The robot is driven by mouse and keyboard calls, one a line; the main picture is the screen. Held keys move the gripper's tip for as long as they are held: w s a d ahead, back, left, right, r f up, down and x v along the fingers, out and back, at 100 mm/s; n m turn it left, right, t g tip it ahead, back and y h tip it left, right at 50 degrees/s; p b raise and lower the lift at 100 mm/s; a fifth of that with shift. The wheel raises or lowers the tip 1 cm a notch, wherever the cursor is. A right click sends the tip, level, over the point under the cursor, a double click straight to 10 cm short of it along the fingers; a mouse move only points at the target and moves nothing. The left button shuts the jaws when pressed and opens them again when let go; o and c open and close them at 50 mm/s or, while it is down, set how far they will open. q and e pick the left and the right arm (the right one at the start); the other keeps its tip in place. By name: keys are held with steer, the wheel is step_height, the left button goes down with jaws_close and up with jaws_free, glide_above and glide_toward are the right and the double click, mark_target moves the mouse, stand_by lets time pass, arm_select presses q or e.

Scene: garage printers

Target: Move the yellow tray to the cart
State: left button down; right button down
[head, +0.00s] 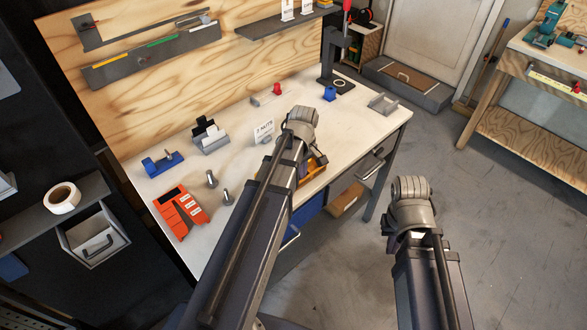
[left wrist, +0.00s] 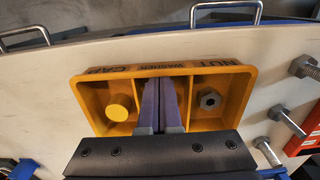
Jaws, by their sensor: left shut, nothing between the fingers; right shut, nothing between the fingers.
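The yellow tray (left wrist: 100,73) sits on the workbench, and its orange-yellow edge shows past my left arm in the head view (head: 316,168). It has three compartments, with CAP, WASHER and NUT labels on its wall. A yellow cap (left wrist: 118,107) lies in the left compartment and a grey nut (left wrist: 209,99) in the right one. My left gripper (left wrist: 161,84) is shut and empty, its fingers over the middle compartment, hiding most of it. I cannot tell whether they touch the tray. No cart is clearly visible.
On the workbench (head: 240,180) are an orange-red bin (head: 181,212), bolts (head: 227,197), a blue holder (head: 162,164) and a sign (head: 264,131). The floor (head: 480,220) to the right is clear.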

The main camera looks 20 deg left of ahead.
arm_select(q)
steer(key=s+d, duration=0.1)
steer(key=d, duration=0.1)
steer(key=s+d, duration=0.1)
steer(key=d, duration=0.3)
steer(key=shift+s+d, duration=0.25)
steer(key=shift+s, duration=0.15)
steer(key=shift+r, duration=0.1)
